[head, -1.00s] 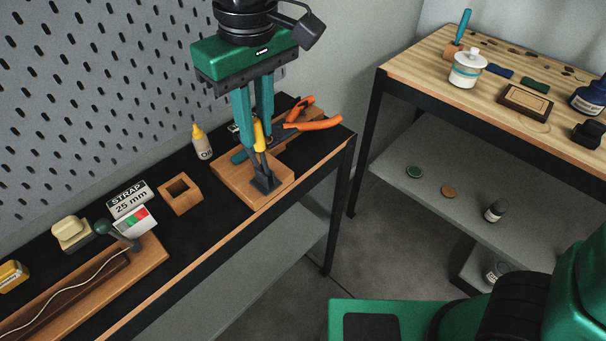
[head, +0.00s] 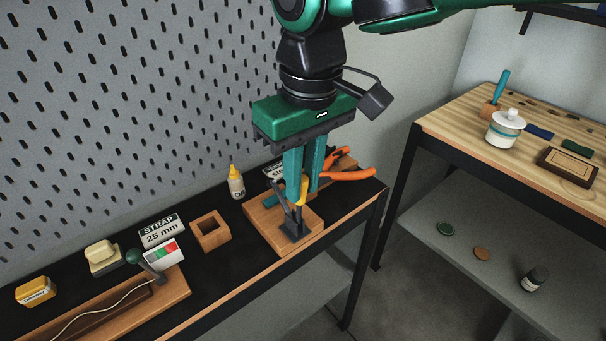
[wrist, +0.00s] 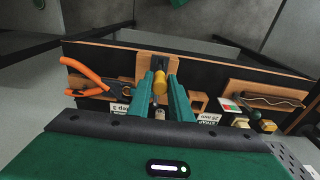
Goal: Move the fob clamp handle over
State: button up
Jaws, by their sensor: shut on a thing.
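In the wrist view the handle (wrist: 160,83) sits between the fingertips (wrist: 162,80). In the head view the fingers partly hide the handle. A dark clamp bar leans up and left from the clamp base.
An oil bottle (head: 236,184), an open wooden box (head: 209,231) and a strap label (head: 161,231) stand to the left. A green-knobbed lever (head: 135,257) is farther left. A pegboard (head: 130,110) rises behind the bench.

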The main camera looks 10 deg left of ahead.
jog(key=shift+d, duration=0.2)
jog(key=shift+s+d+f, duration=0.2)
jog(key=shift+s+d, duration=0.2)
jog(key=shift+d, duration=0.1)
jog(key=shift+s+d+f, duration=0.2)
jog(key=shift+s+d, duration=0.15)
jog(key=shift+d, duration=0.1)
jog(key=shift+s+d, duration=0.1)
jog(key=shift+s+d+f, duration=0.6)
jog(key=shift+s+d, duration=0.05)
jog(key=shift+d, duration=0.15)
jog(key=shift+s+d+f, duration=0.65)
jog(key=shift+d+f, duration=0.05)
jog(key=shift+f, duration=0.25)
